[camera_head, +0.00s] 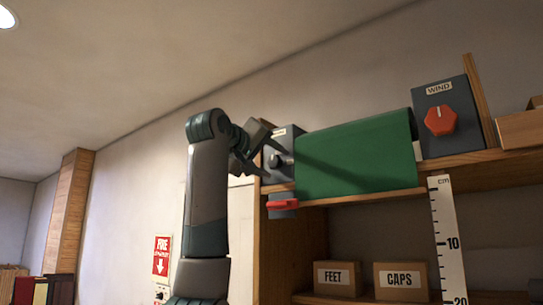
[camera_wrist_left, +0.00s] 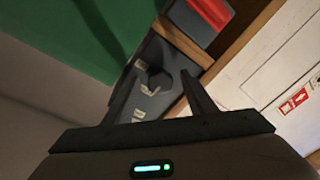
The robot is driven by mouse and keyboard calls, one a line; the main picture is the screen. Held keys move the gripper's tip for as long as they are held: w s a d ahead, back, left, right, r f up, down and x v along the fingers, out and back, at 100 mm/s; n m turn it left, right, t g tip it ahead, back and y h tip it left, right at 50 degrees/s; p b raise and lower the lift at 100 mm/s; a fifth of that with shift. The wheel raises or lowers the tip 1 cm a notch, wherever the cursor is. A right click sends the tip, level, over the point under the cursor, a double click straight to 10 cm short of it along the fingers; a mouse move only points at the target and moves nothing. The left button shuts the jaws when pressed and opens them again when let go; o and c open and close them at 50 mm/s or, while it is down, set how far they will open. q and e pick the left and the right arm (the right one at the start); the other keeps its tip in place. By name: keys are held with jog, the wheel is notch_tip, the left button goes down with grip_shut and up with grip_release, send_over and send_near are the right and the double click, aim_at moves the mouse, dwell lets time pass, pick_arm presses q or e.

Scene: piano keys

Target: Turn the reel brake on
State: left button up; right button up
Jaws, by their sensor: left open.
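A dark grey box (camera_head: 291,135) with a small label too small to read stands at the left end of the upper shelf. A dark knob (camera_head: 286,160) is on its front. My left gripper (camera_head: 274,162) is open in front of this box. In the left wrist view the knob (camera_wrist_left: 153,78) shows between the open fingers (camera_wrist_left: 160,88), with pale marks around it; I cannot tell whether they touch it. A red handle (camera_head: 283,204) on a small grey housing sits below; it also shows in the left wrist view (camera_wrist_left: 210,12). No readable label names the reel brake.
A green cover (camera_head: 356,155) lies just right of the knob box. A grey box marked WIND with a red knob (camera_head: 440,120) stands farther right. Boxes marked FEET (camera_head: 337,278) and CAPS (camera_head: 400,281) sit below. A white scale (camera_head: 447,238) hangs in front.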

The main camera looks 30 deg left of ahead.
pick_arm(q)
jog(key=shift+c, duration=0.6)
jog(key=c, duration=0.9)
